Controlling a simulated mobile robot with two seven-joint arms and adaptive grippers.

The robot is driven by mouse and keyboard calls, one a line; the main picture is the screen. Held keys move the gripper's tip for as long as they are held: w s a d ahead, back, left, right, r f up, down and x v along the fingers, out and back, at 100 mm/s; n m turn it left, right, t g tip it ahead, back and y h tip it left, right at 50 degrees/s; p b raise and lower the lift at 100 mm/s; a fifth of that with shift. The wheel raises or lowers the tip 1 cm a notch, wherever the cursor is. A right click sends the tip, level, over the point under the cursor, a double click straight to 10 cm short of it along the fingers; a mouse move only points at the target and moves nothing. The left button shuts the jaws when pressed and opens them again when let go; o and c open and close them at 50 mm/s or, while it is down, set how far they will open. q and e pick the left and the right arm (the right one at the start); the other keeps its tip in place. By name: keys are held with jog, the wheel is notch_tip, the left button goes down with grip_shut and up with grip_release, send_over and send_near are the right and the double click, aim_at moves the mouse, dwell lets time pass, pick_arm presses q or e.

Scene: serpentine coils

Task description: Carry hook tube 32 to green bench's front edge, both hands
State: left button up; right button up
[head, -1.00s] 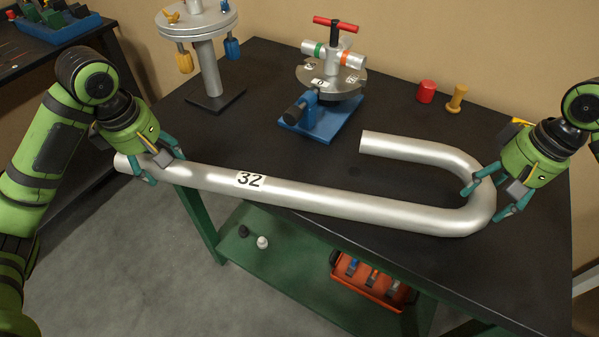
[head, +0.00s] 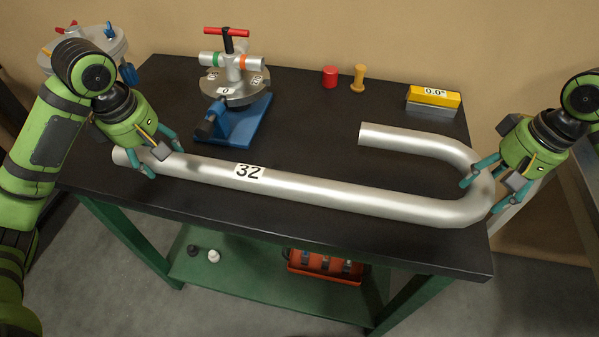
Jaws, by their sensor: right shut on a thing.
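Hook tube 32 (head: 310,191) is a silver J-shaped pipe with a "32" label, its hook at the right. It lies lengthwise over the black top of the green bench (head: 400,248), near the front edge. I cannot tell how much gap there is beneath it. My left gripper (head: 160,158) has its teal fingers around the straight left end and appears shut on it. My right gripper (head: 481,192) is shut on the outer side of the hook's bend. The fingers partly hide the pipe at both places.
Behind the tube stand a blue-based bending fixture (head: 238,120), a red cylinder (head: 330,77), a tan peg (head: 359,77) and a yellow gauge box (head: 433,98). A round silver stand (head: 115,45) is partly behind my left arm. An orange tote (head: 325,266) sits on the lower shelf.

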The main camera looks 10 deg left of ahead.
pick_arm(q)
jog(key=shift+w+a, duration=0.1)
pick_arm(e)
jog(key=shift+w, duration=0.1)
pick_arm(q)
jog(key=shift+f, duration=0.15)
pick_arm(e)
jog(key=shift+f, duration=0.15)
